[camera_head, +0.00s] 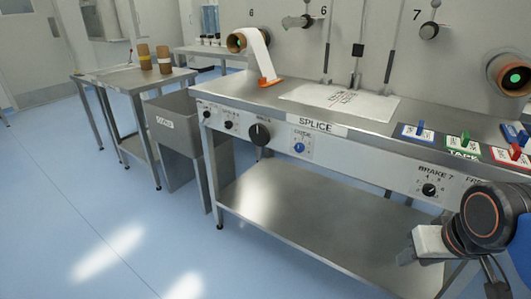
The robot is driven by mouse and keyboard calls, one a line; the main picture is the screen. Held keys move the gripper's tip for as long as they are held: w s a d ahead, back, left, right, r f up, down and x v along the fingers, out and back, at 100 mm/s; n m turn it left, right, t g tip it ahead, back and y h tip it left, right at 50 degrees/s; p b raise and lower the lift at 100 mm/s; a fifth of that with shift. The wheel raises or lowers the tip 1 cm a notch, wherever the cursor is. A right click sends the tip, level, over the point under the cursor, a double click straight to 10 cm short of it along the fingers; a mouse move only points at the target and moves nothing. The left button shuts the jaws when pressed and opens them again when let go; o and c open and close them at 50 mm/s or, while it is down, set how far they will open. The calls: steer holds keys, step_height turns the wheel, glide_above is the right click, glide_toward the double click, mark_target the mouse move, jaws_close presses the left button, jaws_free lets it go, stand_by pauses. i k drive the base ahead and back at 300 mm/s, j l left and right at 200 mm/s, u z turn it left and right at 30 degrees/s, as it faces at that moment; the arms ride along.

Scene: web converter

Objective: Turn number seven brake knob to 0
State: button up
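The number seven brake knob (429,189) is a small round black knob on the white front panel at the right, under the label "BRAKE 7" (434,173). Small scale marks surround it, but its setting is too small to read. My gripper (412,256) seems to be the pale block at the lower right, below and slightly left of the knob and apart from it in the picture. Its fingers cannot be made out clearly, so I cannot tell whether it is open. Nothing is visibly held.
The steel splice table (250,92) carries the panel, with a large black knob (260,134) and a blue knob (299,147) further left. Colored switches (464,144) stand above the brake knob. A lower shelf (300,215) lies beneath. Blue floor (90,200) is clear at left.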

mark_target(428, 189)
steer(key=u, duration=0.25)
steer(key=z, duration=0.75)
steer(key=k+l+z, duration=0.1)
steer(key=k+z, duration=0.15)
steer(key=z, duration=0.25)
steer(key=k+l+z, duration=0.15)
steer(key=z, duration=0.3)
